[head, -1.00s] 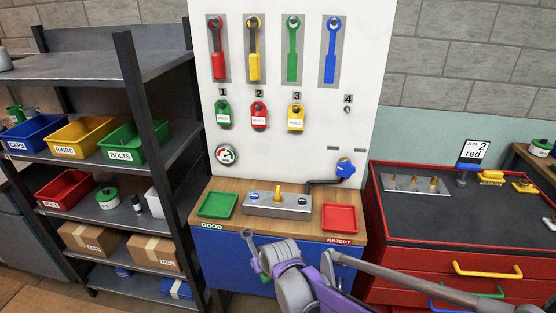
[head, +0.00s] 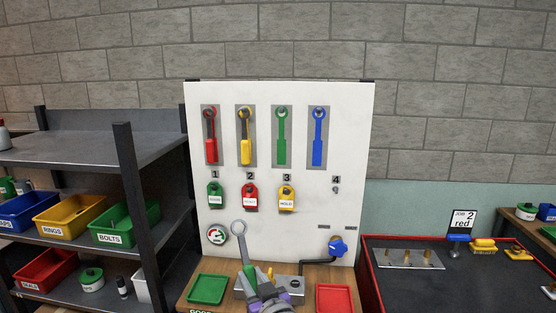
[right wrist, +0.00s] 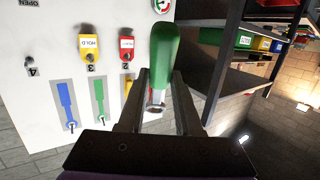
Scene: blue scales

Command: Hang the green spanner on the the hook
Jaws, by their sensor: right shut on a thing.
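The green spanner (head: 248,272) has a green handle and a grey ring end, which points up in the head view. My right gripper (head: 262,290) is shut on it, low in front of the white board. In the right wrist view the green handle (right wrist: 164,55) stands between the fingers of my right gripper (right wrist: 160,82). The board's green spanner shape (head: 281,140) is on a grey panel with a small hook (head: 281,112) at its top, above and right of the held spanner. My left gripper is not in view.
A red spanner (head: 211,140) and a yellow spanner (head: 245,140) hang left of the green shape; a blue shape (head: 318,140) is right of it. Tags (head: 286,197) hang below. A green tray (head: 207,289) and a red tray (head: 334,299) flank the gripper. Shelves (head: 80,135) stand left.

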